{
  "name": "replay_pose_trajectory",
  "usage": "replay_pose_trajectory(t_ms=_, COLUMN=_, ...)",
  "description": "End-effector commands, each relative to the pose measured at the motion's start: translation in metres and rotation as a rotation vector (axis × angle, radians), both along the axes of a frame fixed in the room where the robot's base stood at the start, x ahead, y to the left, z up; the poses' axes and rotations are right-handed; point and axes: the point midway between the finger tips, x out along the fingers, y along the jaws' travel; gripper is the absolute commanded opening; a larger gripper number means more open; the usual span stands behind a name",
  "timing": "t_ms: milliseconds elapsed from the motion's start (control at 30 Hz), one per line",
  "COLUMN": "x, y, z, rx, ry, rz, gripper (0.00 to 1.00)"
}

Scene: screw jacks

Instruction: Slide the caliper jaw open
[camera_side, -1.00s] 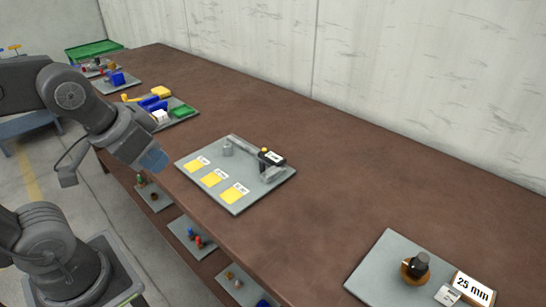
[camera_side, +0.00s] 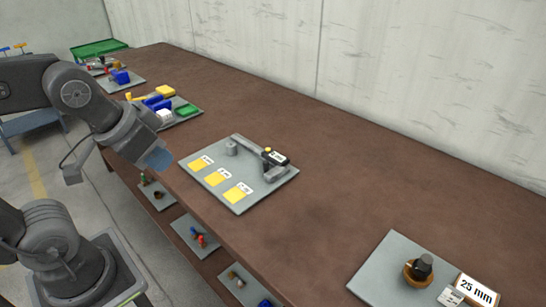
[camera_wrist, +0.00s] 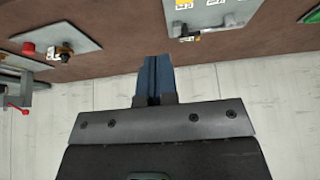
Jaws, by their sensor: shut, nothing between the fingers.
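The caliper (camera_side: 263,165) is a grey tool with a black display block, at the back right of a grey plate (camera_side: 255,196) in the side view. How far its jaw is open is too small to tell. My gripper (camera_side: 160,158), with blue fingers, hangs to the left of this plate near the table's front edge, clear of the caliper. In the wrist view my gripper (camera_wrist: 155,68) has its fingers together with nothing between them. The same plate (camera_wrist: 210,18) shows at the top of the wrist view, partly cut off, with a small black part at its lower edge.
Yellow squares (camera_side: 215,178) with white labels lie on the caliper plate's front side. A jack (camera_side: 420,268) with a "25 mm" sign (camera_side: 476,290) stands at the right. A plate with coloured blocks (camera_side: 172,110) lies behind left. The brown table (camera_side: 330,190) is bare between plates.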

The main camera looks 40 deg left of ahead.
Motion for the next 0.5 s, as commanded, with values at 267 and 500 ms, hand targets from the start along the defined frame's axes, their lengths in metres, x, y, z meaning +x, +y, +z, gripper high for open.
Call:
replay_pose_trajectory(t_ms=267, x=0.0, y=0.0, z=0.0, rx=0.0, ry=0.0, rz=0.0, gripper=0.01)
replay_pose_trajectory(t_ms=500, x=0.024, y=0.003, z=0.012, rx=0.012, ry=0.043, rz=-0.015, gripper=0.24)
